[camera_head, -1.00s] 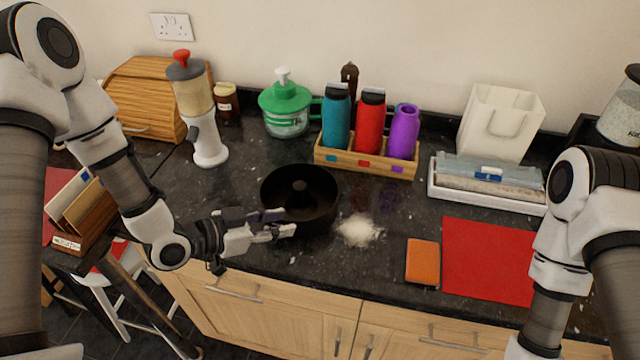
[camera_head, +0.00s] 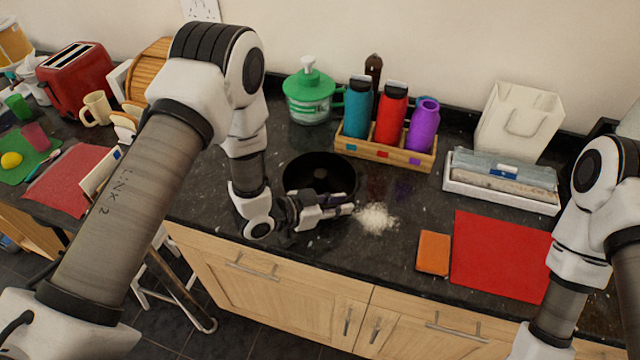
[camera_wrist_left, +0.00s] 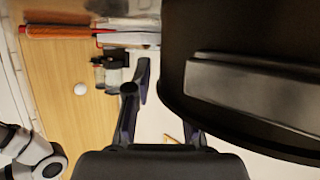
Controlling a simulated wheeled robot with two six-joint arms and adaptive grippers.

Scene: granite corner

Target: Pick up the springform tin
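The springform tin is a round black tin (camera_head: 320,172) standing upright on the dark counter. In the left wrist view its dark wall (camera_wrist_left: 235,25) fills the upper right, with a grey metal bar, seemingly its clasp, across it. My left gripper (camera_head: 351,204) is low at the front of the tin and hides part of its near rim. Its fingers (camera_wrist_left: 165,105) are apart. In the wrist view the tin's wall overlaps the right-hand finger; I cannot tell whether they touch. My right arm (camera_head: 580,240) comes in from the right; its gripper is out of view.
A white powder heap (camera_head: 377,218) lies right of the left gripper. An orange block (camera_head: 433,252) and a red mat (camera_head: 500,255) lie further right. A wooden rack (camera_head: 385,154) with bottles and a green-lidded jar (camera_head: 311,95) stand behind the tin.

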